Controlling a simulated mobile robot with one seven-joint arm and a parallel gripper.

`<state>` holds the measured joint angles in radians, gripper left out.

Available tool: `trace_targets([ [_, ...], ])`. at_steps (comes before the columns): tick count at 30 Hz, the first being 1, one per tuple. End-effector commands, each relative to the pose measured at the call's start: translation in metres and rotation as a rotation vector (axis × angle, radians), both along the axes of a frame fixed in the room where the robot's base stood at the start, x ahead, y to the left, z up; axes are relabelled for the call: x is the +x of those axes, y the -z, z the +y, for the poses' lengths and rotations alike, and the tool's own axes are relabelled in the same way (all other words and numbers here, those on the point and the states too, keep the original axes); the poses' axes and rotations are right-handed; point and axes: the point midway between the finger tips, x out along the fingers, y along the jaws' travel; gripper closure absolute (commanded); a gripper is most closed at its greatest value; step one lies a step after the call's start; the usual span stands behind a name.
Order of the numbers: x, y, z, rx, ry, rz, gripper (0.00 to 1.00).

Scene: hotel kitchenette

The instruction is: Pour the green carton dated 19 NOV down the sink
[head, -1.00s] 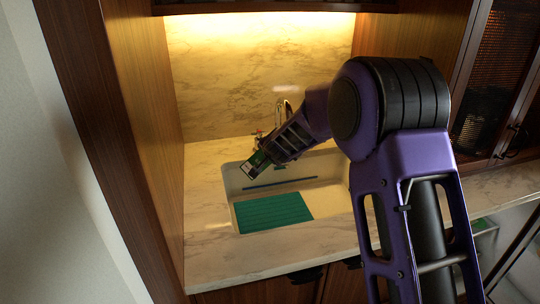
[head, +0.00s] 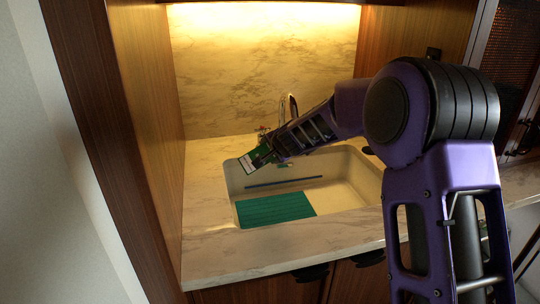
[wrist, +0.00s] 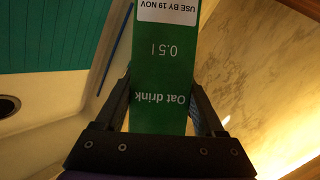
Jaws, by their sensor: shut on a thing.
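The green carton (head: 252,160) is held above the left back part of the white sink (head: 345,196). It is tilted, its pale label end toward the lower left. In the wrist view the carton (wrist: 164,80) reads "Oat drink", "0.5 l" and "USE BY 19 NOV", with the lettering upside down. My gripper (head: 264,153) is shut on it, with one finger on each side in the wrist view. The carton's opening is not clear, and no liquid shows. The chrome tap (head: 292,106) stands behind my forearm, partly hidden.
A teal ribbed mat (head: 275,208) lies at the left front of the sink. A thin blue strip (head: 284,183) shows near the sink's back. Marble counter (head: 215,265) surrounds the sink, clear at the left and front. A wooden side panel (head: 145,130) bounds the left.

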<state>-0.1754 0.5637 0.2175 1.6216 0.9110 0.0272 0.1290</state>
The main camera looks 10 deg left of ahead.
Motion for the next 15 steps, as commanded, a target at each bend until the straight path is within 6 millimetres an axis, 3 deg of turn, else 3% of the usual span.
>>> trace_targets([
  [15, 0.0003, 0.0078, 0.0008, 0.102, 0.000, 0.031, 1.00],
])
